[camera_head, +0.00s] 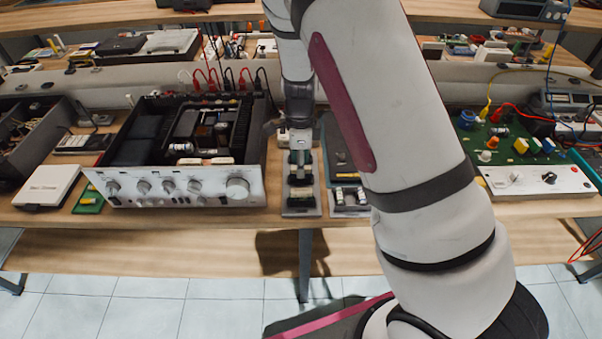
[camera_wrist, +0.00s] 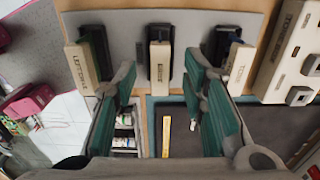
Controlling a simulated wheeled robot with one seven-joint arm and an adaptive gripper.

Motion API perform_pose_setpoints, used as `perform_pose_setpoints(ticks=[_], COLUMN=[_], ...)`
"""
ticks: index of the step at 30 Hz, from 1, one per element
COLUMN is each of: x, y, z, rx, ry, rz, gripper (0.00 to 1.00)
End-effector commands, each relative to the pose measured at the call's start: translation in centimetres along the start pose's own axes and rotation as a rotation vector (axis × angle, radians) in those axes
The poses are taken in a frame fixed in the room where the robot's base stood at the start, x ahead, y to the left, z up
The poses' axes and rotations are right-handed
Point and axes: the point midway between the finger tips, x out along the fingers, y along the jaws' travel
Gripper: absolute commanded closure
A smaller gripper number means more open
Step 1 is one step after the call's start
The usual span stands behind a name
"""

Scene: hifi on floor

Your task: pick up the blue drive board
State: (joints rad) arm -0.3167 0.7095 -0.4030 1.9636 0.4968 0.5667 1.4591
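Three small dark boards with cream labelled blocks stand in a row on a grey tray (camera_wrist: 130,25). In the wrist view the left board (camera_wrist: 93,50) looks dark green, the middle board (camera_wrist: 160,52) looks black, and the right board (camera_wrist: 223,45) looks dark with a bluish part. I cannot tell for sure which is the blue drive board. The grey tray (camera_head: 302,211) also shows in the head view, below my gripper (camera_head: 298,140). In the wrist view my gripper (camera_wrist: 158,68) is open and empty, its teal fingers either side of the middle board.
An opened amplifier (camera_head: 215,190) stands left of the tray. A small tray of cylinders (camera_head: 349,199) and a dark, teal-edged panel (camera_wrist: 275,125) lie to the right. A green circuit board (camera_head: 505,135) is farther right. The bench's front edge is close.

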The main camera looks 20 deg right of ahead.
Motion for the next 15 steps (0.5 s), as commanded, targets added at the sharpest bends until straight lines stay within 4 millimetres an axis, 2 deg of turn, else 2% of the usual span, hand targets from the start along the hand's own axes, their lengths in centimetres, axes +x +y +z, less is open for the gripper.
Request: perform_pose_setpoints(ticks=[3, 6, 15], x=[1.8, 2.8, 3.3], y=[0.1, 0.0, 0.0], z=[-0.2, -0.2, -0.1], rx=[0.002, 0.002, 0.001], ry=[0.001, 0.001, 0.001], rz=[0.002, 0.001, -0.001], gripper=[0.62, 0.62, 0.62])
